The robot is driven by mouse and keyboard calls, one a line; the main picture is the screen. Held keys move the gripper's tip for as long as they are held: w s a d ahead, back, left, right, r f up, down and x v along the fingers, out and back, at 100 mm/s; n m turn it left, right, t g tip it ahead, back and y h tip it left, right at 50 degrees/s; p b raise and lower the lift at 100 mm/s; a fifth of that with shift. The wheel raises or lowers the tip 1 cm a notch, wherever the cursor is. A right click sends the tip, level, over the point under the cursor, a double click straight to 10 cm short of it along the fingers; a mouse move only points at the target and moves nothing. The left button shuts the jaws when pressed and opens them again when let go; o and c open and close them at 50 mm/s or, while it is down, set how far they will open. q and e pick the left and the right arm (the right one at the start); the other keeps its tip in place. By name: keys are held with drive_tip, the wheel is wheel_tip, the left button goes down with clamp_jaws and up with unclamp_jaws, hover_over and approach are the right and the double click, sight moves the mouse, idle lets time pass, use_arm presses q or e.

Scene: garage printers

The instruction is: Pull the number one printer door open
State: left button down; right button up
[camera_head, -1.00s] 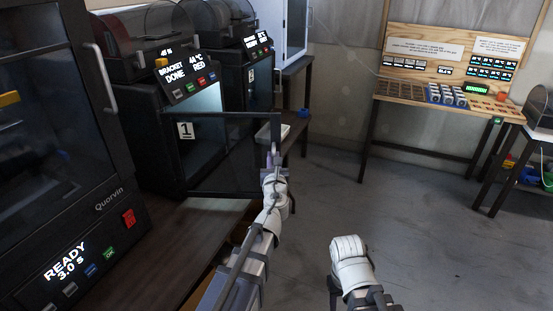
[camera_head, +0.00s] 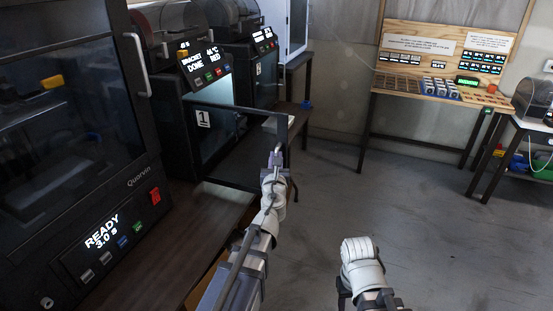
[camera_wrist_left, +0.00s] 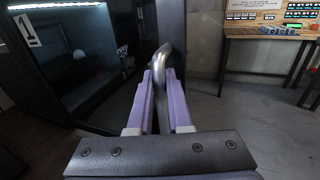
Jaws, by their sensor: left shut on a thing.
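The number one printer (camera_head: 203,80) stands at the left, a dark box with a "1" label (camera_head: 203,118) and a lit screen. Its dark-framed door (camera_head: 240,109) is swung open, its free edge standing out over the floor side. My left gripper (camera_head: 277,153) is at that free edge. In the left wrist view, the purple fingers of my left gripper (camera_wrist_left: 164,95) are shut on the metal door handle (camera_wrist_left: 168,57). My right arm's white wrist (camera_head: 360,252) is low in the middle, apart from the door; its fingers do not show clearly.
A larger printer (camera_head: 75,110) reading READY stands close at the left on a dark bench (camera_head: 150,240). Another printer (camera_head: 245,55) is behind number one. A wooden parts station (camera_head: 445,60) stands at the back right. The floor (camera_head: 320,200) in the middle is clear.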

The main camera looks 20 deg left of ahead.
use_arm(q)
drive_tip(key=c, duration=0.8)
unclamp_jaws()
drive_tip(key=shift+c, duration=0.2)
